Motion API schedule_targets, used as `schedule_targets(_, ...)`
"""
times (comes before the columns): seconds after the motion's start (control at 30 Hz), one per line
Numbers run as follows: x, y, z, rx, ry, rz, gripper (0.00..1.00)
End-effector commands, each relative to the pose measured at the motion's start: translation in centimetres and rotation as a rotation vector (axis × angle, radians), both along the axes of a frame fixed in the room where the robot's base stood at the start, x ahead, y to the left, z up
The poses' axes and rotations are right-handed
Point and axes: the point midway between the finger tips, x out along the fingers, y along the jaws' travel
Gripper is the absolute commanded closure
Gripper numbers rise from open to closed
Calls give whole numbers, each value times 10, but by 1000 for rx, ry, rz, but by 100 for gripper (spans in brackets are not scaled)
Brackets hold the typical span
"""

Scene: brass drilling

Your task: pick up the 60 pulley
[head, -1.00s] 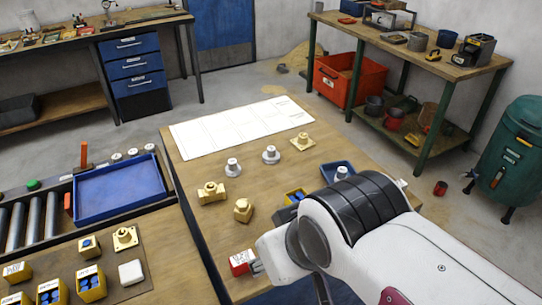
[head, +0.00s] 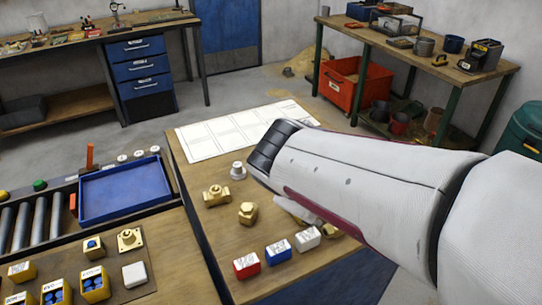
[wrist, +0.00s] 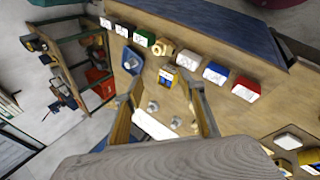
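A small light grey pulley (head: 238,170) stands on the wooden table in the head view. In the wrist view two small grey pulley-like pieces, one nearer the left finger (wrist: 153,106) and one to its right (wrist: 176,122), stand between my fingers. I cannot read any size on them, so I cannot tell which is the 60 pulley. My gripper (wrist: 163,84) is open, with its fingers apart and nothing held. In the head view my white arm reaches over the table and hides the gripper and some pieces.
Brass fittings (head: 216,196) and (head: 247,213) stand beside labelled red (head: 246,264), blue (head: 278,251) and white (head: 307,238) boxes. A white sheet (head: 221,137) lies at the table's back. A blue tray (head: 124,190) is at left.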

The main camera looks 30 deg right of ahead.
Motion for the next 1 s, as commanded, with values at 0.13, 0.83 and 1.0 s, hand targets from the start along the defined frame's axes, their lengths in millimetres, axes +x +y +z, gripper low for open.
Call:
schedule_targets(0.13,23,-22,-1,-120,73,77,60)
schedule_targets(0.83,153,-86,-19,-637,404,522,60)
schedule_targets(1.0,188,-91,-34,-748,479,649,60)
